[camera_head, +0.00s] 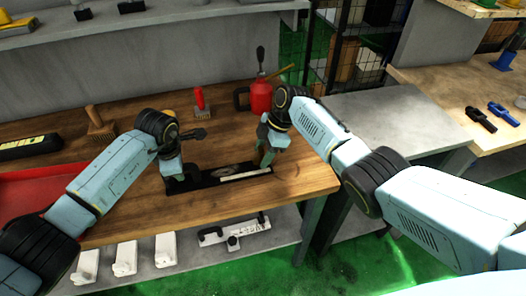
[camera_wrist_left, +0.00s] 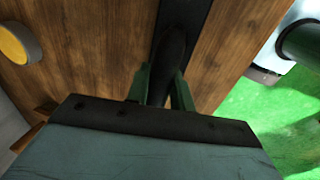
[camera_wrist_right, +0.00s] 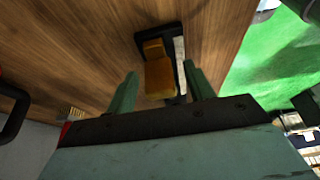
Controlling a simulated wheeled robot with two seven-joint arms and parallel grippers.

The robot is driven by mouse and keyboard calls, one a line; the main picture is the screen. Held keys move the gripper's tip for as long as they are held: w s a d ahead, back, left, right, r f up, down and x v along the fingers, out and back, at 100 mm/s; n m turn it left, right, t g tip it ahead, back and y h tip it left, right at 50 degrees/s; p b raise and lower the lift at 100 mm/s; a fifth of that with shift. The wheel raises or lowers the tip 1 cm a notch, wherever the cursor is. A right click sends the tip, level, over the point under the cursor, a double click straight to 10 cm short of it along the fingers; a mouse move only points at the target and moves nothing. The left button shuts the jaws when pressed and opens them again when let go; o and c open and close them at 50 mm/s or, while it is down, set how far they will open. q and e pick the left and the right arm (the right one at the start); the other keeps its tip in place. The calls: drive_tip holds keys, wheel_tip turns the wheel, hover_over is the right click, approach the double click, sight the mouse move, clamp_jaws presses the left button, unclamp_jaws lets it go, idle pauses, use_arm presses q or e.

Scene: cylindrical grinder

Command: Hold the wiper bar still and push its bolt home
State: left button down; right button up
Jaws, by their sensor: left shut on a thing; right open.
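The wiper bar (camera_head: 206,179) is a long black bar with a pale strip, lying near the front edge of the wooden bench. My left gripper (camera_head: 172,184) is at its left end. In the left wrist view the left fingers (camera_wrist_left: 160,92) are shut on a dark upright grip (camera_wrist_left: 168,62) on the bar. My right gripper (camera_head: 264,160) is over the bar's right end. In the right wrist view its fingers (camera_wrist_right: 163,90) are open, with an amber block (camera_wrist_right: 159,77) on the bar's end between them. Whether they touch it, and whether this is the bolt, I cannot tell.
A red can (camera_head: 260,98) and a red-handled brush (camera_head: 199,101) stand behind the bar. A wooden-handled brush (camera_head: 98,124) and a red tray (camera_head: 38,188) are at left. White parts (camera_head: 124,257) lie on the shelf below. The bench right of the bar is clear.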

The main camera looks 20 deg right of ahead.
use_arm(q)
drive_tip(key=shift+d, duration=0.1)
use_arm(e)
drive_tip(key=v, duration=1.2)
use_arm(q)
drive_tip(key=c, duration=1.1)
unclamp_jaws()
drive_tip(key=shift+c, duration=0.2)
wheel_tip(320, 180, up, 12)
drive_tip(key=s, duration=0.2)
drive_tip(key=shift+s, duration=0.2)
